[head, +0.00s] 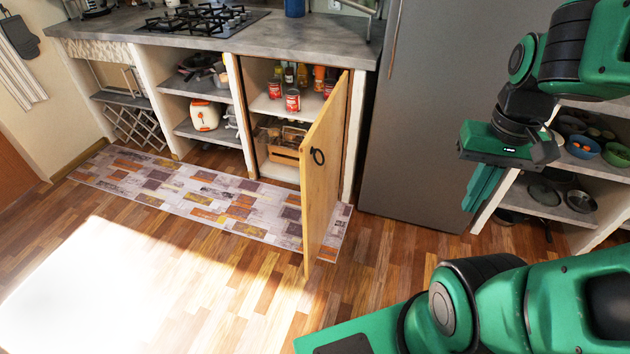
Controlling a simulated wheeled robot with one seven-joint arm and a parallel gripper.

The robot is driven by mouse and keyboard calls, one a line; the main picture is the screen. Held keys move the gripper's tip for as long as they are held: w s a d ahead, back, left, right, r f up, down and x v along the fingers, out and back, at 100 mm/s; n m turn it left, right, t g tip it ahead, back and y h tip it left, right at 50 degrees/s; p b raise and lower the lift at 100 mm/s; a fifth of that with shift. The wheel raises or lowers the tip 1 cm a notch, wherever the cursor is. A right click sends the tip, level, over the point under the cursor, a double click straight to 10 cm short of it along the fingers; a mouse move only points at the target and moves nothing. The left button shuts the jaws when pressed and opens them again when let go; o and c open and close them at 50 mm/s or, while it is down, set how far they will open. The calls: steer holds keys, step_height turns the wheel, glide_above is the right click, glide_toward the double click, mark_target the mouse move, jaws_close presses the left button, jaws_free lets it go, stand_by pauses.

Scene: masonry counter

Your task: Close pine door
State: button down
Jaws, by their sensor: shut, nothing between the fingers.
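The pine door (321,185) hangs open from the right side of its cupboard below the counter. It swings out over the floor towards me, with a dark ring handle (317,156) on its face. Cans and bottles on the shelf and a wooden crate below show in the open cupboard (258,75). My gripper (474,203) is to the right of the door, in front of the grey fridge, pointing down. Its fingers are together and empty, and it is apart from the door.
The grey fridge (425,110) stands right of the cupboard. A patterned rug (190,195) lies along the counter (205,40), reaching under the door. Open shelves (548,195) with pans and bowls are at the right. The wooden floor left of the door is clear.

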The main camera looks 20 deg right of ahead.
steer(key=w+f+t+h, duration=0.15)
steer(key=w+f, duration=0.35)
steer(key=w, duration=0.5)
steer(key=t+y, duration=0.3)
steer(key=t, duration=0.3)
glide_toward(309, 183)
steer(key=s+d+x, duration=0.1)
steer(key=x, duration=0.3)
steer(key=shift+w+a+f+n, duration=0.35)
steer(key=shift+w+f, duration=0.15)
steer(key=shift+w, duration=0.3)
